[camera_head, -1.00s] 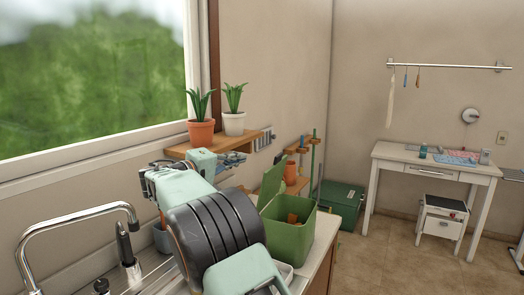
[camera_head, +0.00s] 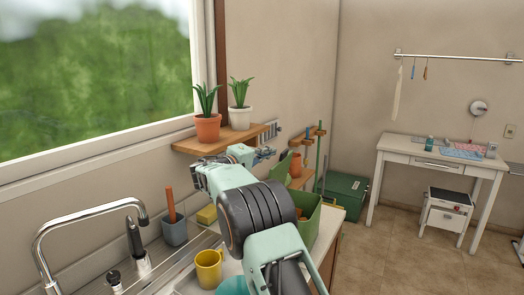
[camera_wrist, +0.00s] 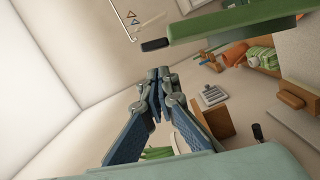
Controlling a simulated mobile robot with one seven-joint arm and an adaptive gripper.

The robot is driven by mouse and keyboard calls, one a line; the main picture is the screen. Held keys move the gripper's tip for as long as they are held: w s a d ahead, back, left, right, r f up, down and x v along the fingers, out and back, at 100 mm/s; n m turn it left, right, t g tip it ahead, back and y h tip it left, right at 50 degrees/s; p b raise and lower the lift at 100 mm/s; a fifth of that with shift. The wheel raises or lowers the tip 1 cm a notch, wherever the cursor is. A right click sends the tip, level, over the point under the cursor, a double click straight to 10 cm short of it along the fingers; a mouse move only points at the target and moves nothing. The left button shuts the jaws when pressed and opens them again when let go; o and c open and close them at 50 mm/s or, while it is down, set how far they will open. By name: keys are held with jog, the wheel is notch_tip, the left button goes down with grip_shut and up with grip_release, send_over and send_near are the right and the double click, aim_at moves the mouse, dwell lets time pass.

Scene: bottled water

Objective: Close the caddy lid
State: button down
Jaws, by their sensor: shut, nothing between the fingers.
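The green caddy (camera_head: 308,222) stands on the counter beside the sink, partly hidden behind my arm. Its green lid (camera_head: 281,168) is raised at the back of the box, and my arm hides part of it. In the wrist view a long green edge with a dark tab, which looks like the lid (camera_wrist: 240,28), crosses the top. My gripper (camera_head: 268,152) is shut and empty, near the raised lid and in front of the wall. It also shows in the wrist view (camera_wrist: 160,75), with its fingertips together and a gap to the green edge. I cannot tell its exact depth from the lid.
A wooden shelf (camera_head: 215,144) with two potted plants is close to the left of my gripper. A tap (camera_head: 90,212), a yellow mug (camera_head: 208,268), a grey cup (camera_head: 174,231) and a yellow sponge (camera_head: 206,214) are around the sink. Open floor lies to the right.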

jog(key=shift+s+d+f, duration=0.25)
jog(key=shift+s+d, duration=0.15)
jog(key=shift+d, duration=0.35)
jog(key=shift+d, duration=0.1)
